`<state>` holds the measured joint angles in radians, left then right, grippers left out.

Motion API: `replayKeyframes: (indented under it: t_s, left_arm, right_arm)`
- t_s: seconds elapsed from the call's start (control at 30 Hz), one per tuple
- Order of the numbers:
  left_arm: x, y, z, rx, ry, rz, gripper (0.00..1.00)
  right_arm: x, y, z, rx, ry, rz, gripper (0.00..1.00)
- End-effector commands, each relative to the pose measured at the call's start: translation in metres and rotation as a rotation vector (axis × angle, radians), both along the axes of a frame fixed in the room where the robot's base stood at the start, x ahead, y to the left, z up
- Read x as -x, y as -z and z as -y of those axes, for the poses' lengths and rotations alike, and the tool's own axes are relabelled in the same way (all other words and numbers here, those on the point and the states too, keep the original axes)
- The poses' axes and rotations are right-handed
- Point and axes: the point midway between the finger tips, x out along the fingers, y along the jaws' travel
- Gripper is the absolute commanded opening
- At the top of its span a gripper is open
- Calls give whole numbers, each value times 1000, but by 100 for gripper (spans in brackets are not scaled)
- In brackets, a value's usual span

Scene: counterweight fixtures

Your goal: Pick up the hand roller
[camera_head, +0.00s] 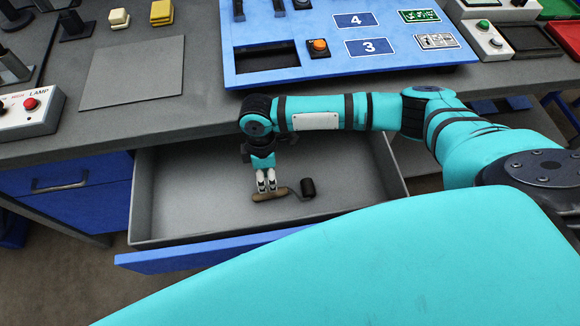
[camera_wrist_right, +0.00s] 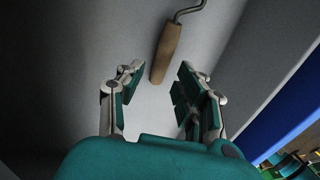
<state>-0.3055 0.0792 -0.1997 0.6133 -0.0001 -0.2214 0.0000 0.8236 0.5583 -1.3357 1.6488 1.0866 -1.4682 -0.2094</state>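The hand roller lies in the open drawer (camera_head: 345,196); its black roller head (camera_head: 308,188) is on the right and its wooden handle (camera_head: 268,196) on the left, joined by a bent metal rod. My right gripper (camera_head: 267,188) points down into the drawer, right at the handle in the head view. In the right wrist view my right gripper (camera_wrist_right: 158,88) is open, and the wooden handle (camera_wrist_right: 165,52) runs toward the gap between its fingers, not clamped. The roller head is outside that view. My left gripper is not in view.
The drawer's blue front (camera_head: 200,256) and grey walls surround the roller; the rest of its floor is bare. The grey worktop (camera_head: 195,120) overhangs the drawer's back. A blue board (camera_head: 400,70) and a lamp button box (camera_head: 30,112) stand on it.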

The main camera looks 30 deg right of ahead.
Motion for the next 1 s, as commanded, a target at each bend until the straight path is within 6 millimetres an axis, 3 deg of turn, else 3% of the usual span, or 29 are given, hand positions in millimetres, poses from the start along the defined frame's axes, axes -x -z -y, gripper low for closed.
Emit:
replayKeyframes:
  t_s: [0.2, 0.53, 0.83, 1.0]
  left_arm:
    - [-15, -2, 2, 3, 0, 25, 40]
    - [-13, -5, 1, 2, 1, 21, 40]
    - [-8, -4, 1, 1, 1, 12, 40]
    - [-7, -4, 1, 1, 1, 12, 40]
  right_arm:
    - [3, 15, -1, -1, -1, 0, 36]
    - [13, 58, -1, 1, -1, 0, 36]
    - [14, 62, -1, 0, -1, 1, 36]
    - [13, 62, -1, 0, -1, 1, 14]
